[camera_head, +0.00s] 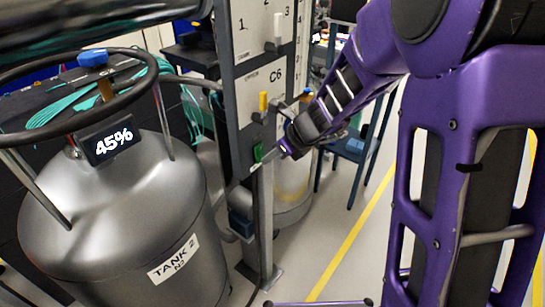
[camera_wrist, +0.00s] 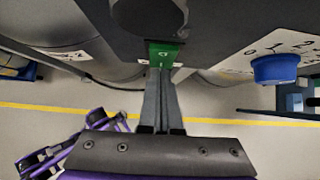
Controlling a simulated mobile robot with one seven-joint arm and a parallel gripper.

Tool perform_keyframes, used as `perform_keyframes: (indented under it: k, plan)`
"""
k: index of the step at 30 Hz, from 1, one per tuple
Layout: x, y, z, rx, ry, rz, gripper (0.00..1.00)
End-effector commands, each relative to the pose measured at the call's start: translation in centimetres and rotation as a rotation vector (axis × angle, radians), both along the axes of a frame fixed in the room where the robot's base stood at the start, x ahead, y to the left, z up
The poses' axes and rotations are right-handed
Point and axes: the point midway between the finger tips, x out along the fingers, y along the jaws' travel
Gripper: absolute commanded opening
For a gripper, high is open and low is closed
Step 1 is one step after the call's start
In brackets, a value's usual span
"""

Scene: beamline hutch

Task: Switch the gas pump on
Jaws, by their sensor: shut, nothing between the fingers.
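A small green part with a white mark, which looks like a switch, sits low on the grey panel post (camera_head: 229,95). The green part (camera_head: 258,152) shows in the head view, and the green part (camera_wrist: 164,52) is at the top middle of the wrist view. My gripper (camera_head: 262,161) is shut and empty, its tips right at the green part. In the wrist view my gripper (camera_wrist: 161,72) has its fingertips overlapping the lower edge of the green part; I cannot tell whether they touch. No gas pump label is readable.
A silver tank (camera_head: 120,215) marked TANK 2 N2, with a 45% display (camera_head: 113,141), stands at left. A yellow handle (camera_head: 263,101) is above the green part. A blue knob (camera_wrist: 276,69) is at right in the wrist view.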

Motion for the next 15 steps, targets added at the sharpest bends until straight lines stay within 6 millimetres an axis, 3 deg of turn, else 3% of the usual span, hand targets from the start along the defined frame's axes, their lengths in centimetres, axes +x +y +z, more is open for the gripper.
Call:
perform_keyframes:
  k: [15]
  plan:
    - [0.36,0.46,-0.09,0.000,0.000,-0.001,0.00]
